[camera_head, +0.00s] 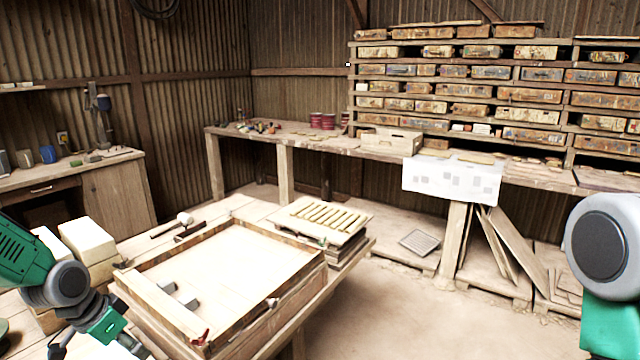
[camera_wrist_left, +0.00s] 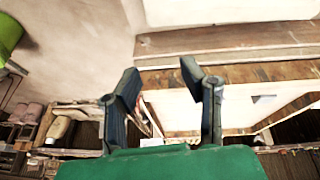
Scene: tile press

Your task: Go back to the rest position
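My left arm comes in at the lower left of the head view, beside the near-left corner of a wooden-walled frame (camera_head: 290,297) on the table. In the left wrist view my left gripper (camera_wrist_left: 162,80) has its two dark fingers spread apart, with nothing between them. It is outside the frame, whose wooden wall (camera_wrist_left: 235,73) crosses that view. Two small grey pieces (camera_head: 166,288) lie inside the frame near its left wall. Only a grey joint and green link of my right arm show at the right edge; the right gripper is out of view.
Pale blocks (camera_head: 88,240) stand close to my left arm. A mallet (camera_head: 184,218) and a slatted rack (camera_head: 322,217) lie at the table's far side. A workbench (camera_head: 295,136) and loaded shelves line the back. The floor (camera_head: 400,310) right of the table is clear.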

